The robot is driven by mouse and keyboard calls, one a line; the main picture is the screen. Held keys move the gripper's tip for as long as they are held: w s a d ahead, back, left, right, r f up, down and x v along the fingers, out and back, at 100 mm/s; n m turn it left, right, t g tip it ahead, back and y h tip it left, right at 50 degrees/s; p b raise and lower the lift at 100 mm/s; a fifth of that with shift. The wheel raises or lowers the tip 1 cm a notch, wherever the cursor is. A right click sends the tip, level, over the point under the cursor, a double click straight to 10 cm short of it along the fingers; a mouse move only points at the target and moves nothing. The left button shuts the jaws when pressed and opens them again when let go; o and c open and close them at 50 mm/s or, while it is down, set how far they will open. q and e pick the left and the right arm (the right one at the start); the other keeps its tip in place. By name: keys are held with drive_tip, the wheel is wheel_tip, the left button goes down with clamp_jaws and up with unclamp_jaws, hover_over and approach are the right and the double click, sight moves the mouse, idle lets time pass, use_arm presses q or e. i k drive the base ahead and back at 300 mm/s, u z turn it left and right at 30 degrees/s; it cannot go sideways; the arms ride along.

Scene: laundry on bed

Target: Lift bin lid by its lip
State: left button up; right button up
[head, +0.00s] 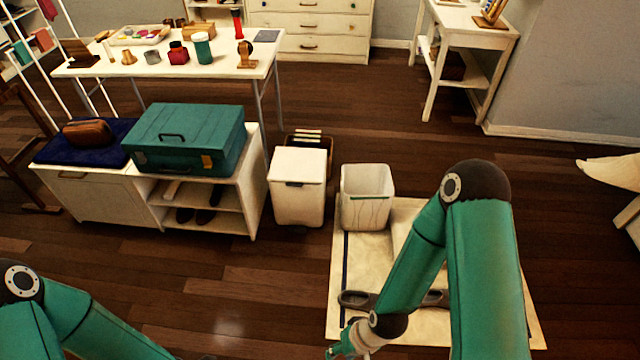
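A white bin (297,205) stands on the wooden floor in the middle of the view. Its white lid (299,163) lies flat and shut on top, and a small dark lip (294,184) shows at the lid's front edge. My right gripper (335,352) is at the bottom edge of the view, over the edge of the rug, well in front of the bin and apart from it. It is cut off, so its fingers cannot be judged. My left arm shows at the bottom left, but its gripper is out of view.
An open white basket (367,197) stands just right of the bin, at the back of a cream rug (345,260) with grey shoes (356,299). A low cabinet (95,196) with a teal case (188,140) stands to the left. The floor in front of the bin is clear.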

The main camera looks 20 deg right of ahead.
sight(296, 167)
drive_tip(key=z, duration=1.05)
drive_tip(key=i, duration=0.55)
drive_tip(key=u, duration=0.9)
drive_tip(key=k, duration=0.5)
drive_tip(key=z, duration=1.2)
drive_tip(key=i, duration=0.1)
drive_tip(key=u, duration=2.85)
drive_tip(key=i, duration=0.85)
drive_tip(key=z, duration=0.05)
